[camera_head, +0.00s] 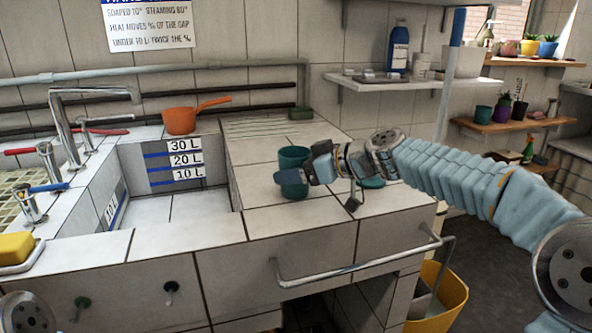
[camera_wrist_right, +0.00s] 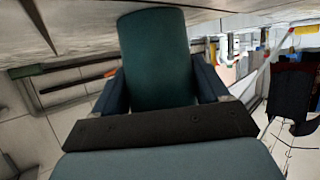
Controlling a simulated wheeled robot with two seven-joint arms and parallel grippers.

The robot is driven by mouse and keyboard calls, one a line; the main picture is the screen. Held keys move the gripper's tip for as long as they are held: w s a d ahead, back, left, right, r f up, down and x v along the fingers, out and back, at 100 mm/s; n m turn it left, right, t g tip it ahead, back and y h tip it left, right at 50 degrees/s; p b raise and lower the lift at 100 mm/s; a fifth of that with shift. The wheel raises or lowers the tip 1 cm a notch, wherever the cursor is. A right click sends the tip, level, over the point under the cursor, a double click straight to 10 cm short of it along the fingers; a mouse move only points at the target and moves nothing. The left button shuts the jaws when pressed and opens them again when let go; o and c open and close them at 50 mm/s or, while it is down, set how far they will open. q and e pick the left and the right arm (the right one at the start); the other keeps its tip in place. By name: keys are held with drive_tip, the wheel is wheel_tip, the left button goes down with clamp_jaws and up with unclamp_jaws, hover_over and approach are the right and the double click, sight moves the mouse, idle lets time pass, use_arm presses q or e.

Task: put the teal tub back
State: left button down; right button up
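The teal tub (camera_head: 291,156) stands on the tiled counter right of the sink. My right gripper (camera_head: 296,177) reaches it from the right, with one dark finger across the tub's front. In the right wrist view the tub (camera_wrist_right: 158,60) sits between both fingers of the right gripper (camera_wrist_right: 160,90), with no clear gap on either side. The tub's far side is hidden. A flat teal round piece (camera_head: 372,182) lies on the counter under my right wrist. My left gripper is out of view.
The sink basin (camera_head: 170,207) lies left of the tub. An orange pan (camera_head: 181,120) and a green block (camera_head: 300,113) are at the back. A wall shelf (camera_head: 400,84) holds a blue bottle (camera_head: 398,46). A lower shelf (camera_head: 515,123) at right holds pots. A rail (camera_head: 350,268) runs along the front.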

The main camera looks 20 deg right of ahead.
drive_tip(key=o, duration=0.5)
drive_tip(key=shift+c, duration=0.2)
drive_tip(key=shift+r+p, duration=0.25)
drive_tip(key=shift+p, duration=0.1)
drive_tip(key=shift+s+d, duration=0.2)
drive_tip(key=shift+d, duration=0.1)
drive_tip(key=b+v, duration=0.3)
drive_tip(key=v, duration=0.8)
drive_tip(key=shift+s+r, duration=0.1)
